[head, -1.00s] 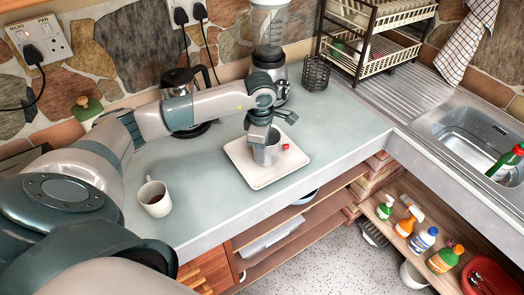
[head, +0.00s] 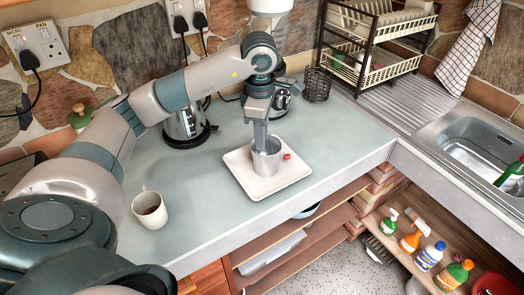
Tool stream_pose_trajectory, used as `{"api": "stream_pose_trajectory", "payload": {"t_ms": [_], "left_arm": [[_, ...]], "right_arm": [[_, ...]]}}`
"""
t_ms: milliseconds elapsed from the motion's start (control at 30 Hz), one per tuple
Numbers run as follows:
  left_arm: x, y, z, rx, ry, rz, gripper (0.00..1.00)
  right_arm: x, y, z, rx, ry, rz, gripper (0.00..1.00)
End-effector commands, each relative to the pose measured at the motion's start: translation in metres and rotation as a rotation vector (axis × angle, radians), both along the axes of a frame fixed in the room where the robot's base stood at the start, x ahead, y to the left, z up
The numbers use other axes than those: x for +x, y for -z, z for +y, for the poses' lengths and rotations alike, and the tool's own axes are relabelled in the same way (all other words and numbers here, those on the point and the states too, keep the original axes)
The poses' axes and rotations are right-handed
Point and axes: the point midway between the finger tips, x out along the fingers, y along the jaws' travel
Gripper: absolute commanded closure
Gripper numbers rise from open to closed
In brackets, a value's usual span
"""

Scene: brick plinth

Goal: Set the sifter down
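The sifter (head: 266,163) is a grey metal cup with a small red knob (head: 287,156) on its right side. It stands upright on a white square tray (head: 284,183) on the counter, appearing to rest on it. My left gripper (head: 263,147) points straight down at the sifter, its fingers reaching to the mouth and overlapping the far rim. The fingers look close together from this angle; whether they grip the wall cannot be told. My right gripper is not in view.
A white mug (head: 150,209) with dark liquid stands at the counter's left. A kettle (head: 184,124) and a wire holder (head: 317,79) stand behind. A dish rack (head: 377,45) and sink (head: 480,145) are at right. The counter around the tray is clear.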

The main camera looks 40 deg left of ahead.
Motion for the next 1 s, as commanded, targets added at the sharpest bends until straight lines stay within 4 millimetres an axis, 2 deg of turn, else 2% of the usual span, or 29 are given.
{"api": "stream_pose_trajectory", "payload": {"t_ms": [133, 300, 1000], "left_arm": [[0.0, -0.012, -0.001, 0.0, 0.001, -0.002, 0.79], [-0.002, -0.017, -0.001, 0.0, 0.002, 0.001, 0.79], [-0.001, -0.017, -0.001, 0.0, 0.001, 0.001, 0.79]], "right_arm": [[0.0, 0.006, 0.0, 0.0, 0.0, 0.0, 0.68], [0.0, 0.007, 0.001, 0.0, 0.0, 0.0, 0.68], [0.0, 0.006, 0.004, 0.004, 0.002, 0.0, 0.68]]}}
